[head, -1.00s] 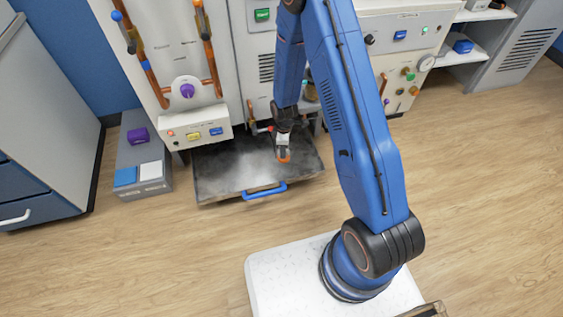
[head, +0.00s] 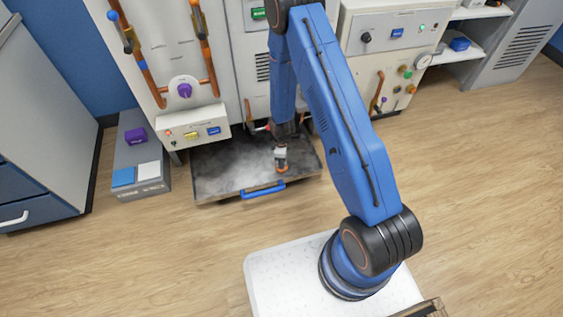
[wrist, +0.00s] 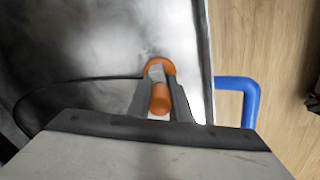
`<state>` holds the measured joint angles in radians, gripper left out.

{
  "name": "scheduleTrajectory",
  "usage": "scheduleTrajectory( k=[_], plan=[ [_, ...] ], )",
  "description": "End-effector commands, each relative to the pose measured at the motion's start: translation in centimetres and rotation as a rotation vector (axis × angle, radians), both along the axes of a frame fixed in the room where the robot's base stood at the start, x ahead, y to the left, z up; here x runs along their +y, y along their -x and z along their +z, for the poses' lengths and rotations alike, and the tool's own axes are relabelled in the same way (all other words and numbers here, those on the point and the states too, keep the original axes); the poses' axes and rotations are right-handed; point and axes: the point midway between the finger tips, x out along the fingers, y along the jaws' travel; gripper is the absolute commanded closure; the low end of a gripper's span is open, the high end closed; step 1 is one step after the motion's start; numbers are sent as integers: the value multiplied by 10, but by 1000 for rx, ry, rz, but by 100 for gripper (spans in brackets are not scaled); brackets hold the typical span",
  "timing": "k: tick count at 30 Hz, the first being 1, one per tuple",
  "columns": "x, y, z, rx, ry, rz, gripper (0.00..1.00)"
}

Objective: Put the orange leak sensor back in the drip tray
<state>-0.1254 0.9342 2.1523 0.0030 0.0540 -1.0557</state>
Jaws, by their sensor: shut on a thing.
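The orange leak sensor (wrist: 160,98) is between the fingers of my gripper (wrist: 160,103) in the wrist view; it has a white part and a rounded orange edge beyond the fingertips. The sensor (head: 281,168) also shows small in the head view, below my gripper (head: 280,153). My gripper is shut on it. The drip tray (head: 215,170) is a dark, shallow, grey-stained tray on the floor with a blue handle (head: 263,190) at its front. The sensor is over the tray's right part, near the front. I cannot tell whether it touches the tray floor.
A dark cable (wrist: 30,95) curves across the tray in the wrist view. A grey box (head: 140,175) with purple, blue and white items stands left of the tray. Cabinets with pipes and valves (head: 184,90) stand behind. The wooden floor in front is clear.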

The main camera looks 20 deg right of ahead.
Motion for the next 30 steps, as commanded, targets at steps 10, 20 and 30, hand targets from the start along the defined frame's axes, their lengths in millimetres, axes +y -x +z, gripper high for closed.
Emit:
scheduleTrajectory(
  k=[10, 20, 30],
  plan=[
    [0, 0, -2, 0, 0, 0, 65],
    [0, 0, -1, 0, 0, 0, 63],
    [0, -1, 35, -3, 0, 0, 63]
  ],
)
